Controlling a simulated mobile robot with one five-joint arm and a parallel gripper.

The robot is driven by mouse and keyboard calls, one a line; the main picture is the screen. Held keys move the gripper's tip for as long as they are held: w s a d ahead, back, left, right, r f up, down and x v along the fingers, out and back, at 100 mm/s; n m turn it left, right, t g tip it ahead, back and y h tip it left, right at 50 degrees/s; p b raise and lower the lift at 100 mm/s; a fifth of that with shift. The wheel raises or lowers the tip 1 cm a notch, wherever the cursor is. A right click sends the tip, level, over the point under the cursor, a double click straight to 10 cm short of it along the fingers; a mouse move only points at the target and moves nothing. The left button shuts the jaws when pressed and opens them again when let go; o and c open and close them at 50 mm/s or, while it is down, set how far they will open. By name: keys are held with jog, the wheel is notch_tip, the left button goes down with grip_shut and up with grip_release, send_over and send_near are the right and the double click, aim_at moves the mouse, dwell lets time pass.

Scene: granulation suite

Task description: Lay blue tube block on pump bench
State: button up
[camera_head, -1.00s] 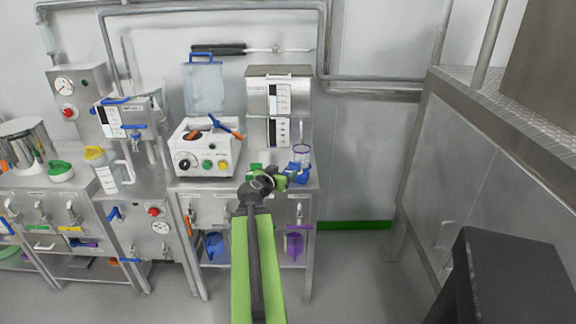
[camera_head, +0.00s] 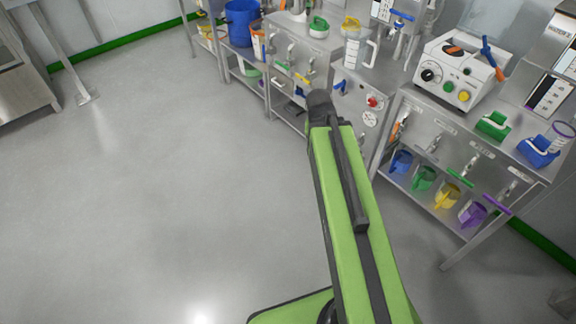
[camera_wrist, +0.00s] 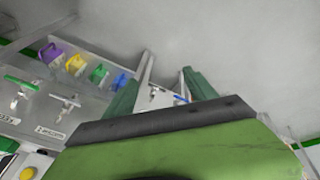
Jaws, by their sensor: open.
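The blue tube block (camera_head: 538,150) sits on the top of the pump bench (camera_head: 450,118), near its right front edge in the head view. It is right of a green block (camera_head: 493,125). My gripper (camera_wrist: 163,82) shows in the wrist view with its two green fingers spread apart and nothing between them. In the head view my arm reaches over the floor to the left of the pump bench, well apart from the blue block. The fingers are hidden behind the arm there. The blue block is not visible in the wrist view.
A white pump (camera_head: 461,72) stands on the bench left of the blocks. A clear cylinder with a purple rim (camera_head: 560,132) is behind the blue block. Coloured jugs, including a purple one (camera_head: 472,213), stand on the lower shelf. The floor (camera_head: 150,190) at left is clear.

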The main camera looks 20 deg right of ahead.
jog(key=s+a+n+g+y, duration=0.1)
jog(key=a+n, duration=0.1)
jog(key=a, duration=0.7)
jog(key=s+a+f+n+y, duration=0.1)
jog(key=a+n+y, duration=0.1)
jog(key=a, duration=0.8)
jog(key=shift+s+f+n+g, duration=0.15)
jog(key=shift+s+n+g, duration=0.2)
jog(key=shift+n, duration=0.45)
jog(key=shift+w, duration=0.1)
